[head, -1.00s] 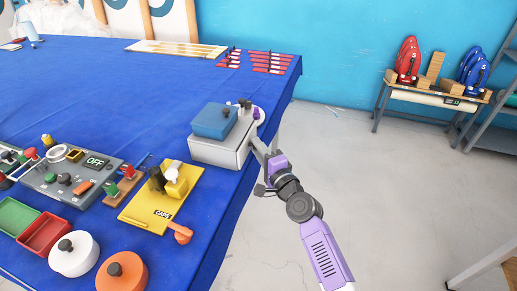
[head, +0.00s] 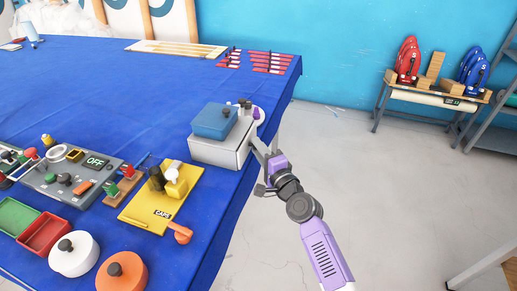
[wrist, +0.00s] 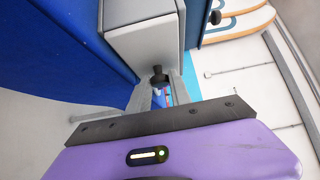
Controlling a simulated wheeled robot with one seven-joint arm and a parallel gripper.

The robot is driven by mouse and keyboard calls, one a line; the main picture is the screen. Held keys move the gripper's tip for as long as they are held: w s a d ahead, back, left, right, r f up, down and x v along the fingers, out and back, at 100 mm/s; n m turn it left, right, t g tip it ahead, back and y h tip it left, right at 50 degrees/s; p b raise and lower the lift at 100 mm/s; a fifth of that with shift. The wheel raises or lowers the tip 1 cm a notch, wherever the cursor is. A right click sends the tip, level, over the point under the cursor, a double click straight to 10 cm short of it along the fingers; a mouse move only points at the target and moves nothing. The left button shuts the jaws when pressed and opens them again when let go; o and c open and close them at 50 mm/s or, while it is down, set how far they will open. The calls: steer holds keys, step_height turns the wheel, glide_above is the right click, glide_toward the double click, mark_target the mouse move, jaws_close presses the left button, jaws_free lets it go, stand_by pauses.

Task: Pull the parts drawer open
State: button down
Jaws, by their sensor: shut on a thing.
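The parts drawer unit is a light grey box (head: 218,148) at the right edge of the blue table. In the wrist view its pale front face (wrist: 146,48) is straight ahead, with a black knob (wrist: 159,77) low on it. My gripper (head: 257,147) reaches the right side of the box from beyond the table edge. In the wrist view my gripper (wrist: 160,90) has its two grey fingers on either side of the knob, shut on it. The drawer looks closed, though the arm hides part of its front in the head view.
A blue box (head: 214,120) sits on top of the unit, with small knobbed parts behind it. The floor (head: 400,200) right of the table is clear.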

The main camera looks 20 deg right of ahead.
steer(key=s+d+b, duration=0.3)
steer(key=s+d, duration=0.2)
steer(key=d, duration=0.2)
steer(key=shift+s+d, duration=0.15)
steer(key=c, duration=1.2)
jaws_free()
steer(key=s, duration=0.5)
steer(key=s+d+b, duration=0.1)
steer(key=s, duration=0.1)
steer(key=shift+s+d, duration=0.1)
steer(key=shift+s, duration=0.25)
